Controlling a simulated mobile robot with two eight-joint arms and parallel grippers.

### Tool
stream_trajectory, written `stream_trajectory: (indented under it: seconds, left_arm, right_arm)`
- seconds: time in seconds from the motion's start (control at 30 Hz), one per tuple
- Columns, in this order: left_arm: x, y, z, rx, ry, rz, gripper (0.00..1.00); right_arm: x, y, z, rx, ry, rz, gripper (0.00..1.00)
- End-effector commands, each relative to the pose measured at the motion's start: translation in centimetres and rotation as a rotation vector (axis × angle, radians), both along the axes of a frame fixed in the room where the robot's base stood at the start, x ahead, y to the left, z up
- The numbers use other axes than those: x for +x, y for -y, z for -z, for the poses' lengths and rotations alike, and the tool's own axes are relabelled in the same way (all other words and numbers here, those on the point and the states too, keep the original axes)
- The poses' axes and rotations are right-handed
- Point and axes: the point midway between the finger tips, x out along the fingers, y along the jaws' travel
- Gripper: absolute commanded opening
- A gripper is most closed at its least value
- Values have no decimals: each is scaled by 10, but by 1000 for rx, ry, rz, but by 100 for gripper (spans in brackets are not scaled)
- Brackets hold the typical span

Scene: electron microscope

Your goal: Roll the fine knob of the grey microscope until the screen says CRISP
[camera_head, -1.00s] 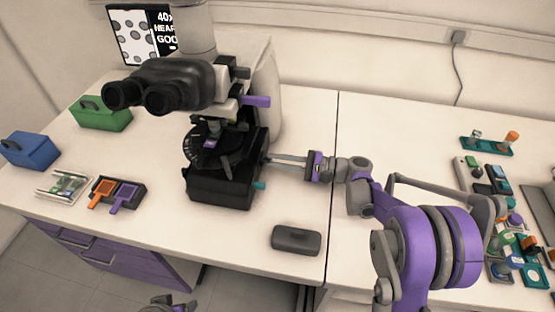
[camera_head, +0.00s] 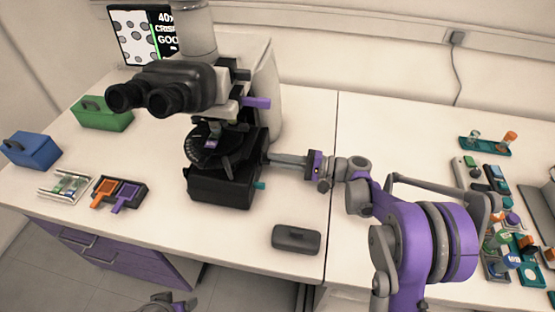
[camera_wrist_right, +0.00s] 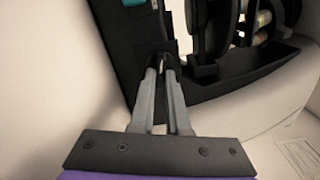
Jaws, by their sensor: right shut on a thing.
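The grey microscope (camera_head: 200,82) stands on the left bench with a black stage and base (camera_head: 222,188). My right gripper (camera_head: 270,159) reaches in from the right and is shut at the side of the base. In the right wrist view its fingertips (camera_wrist_right: 163,64) are closed on a small dark knob at the black side, mostly hidden between them. The screen (camera_head: 148,35) behind the microscope reads 40X, CRISP and GOO, cut off at the right by the microscope. My left gripper's fingers do not show.
A teal knob (camera_head: 260,185) sits just below my right fingers. A dark grey case (camera_head: 296,239) lies near the bench's front edge. Blue (camera_head: 32,150) and green (camera_head: 103,115) boxes stand at left. Several small items crowd the right bench.

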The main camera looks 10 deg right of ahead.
Motion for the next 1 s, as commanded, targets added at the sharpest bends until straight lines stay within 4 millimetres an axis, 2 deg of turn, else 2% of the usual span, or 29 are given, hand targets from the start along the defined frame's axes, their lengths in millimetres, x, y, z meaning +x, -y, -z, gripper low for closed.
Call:
stream_trajectory:
  seconds: [0.17, 0.2, 0.37, 0.73, 0.87, 1.0]
  left_arm:
    - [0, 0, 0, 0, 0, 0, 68]
    - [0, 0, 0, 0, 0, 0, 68]
    - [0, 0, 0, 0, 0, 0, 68]
    - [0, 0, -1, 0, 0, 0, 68]
    - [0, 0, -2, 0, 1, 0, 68]
    - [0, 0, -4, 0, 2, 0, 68]
  right_arm:
    - [0, 0, 0, 0, -1, 1, 0]
    - [0, 0, 0, 0, -1, 1, 15]
    - [0, 0, 0, 0, -1, 1, 44]
    - [-2, 5, 0, 1, -2, 1, 44]
    - [-9, 23, 0, 0, -2, 4, 44]
    - [-20, 51, 0, -1, -2, 6, 44]
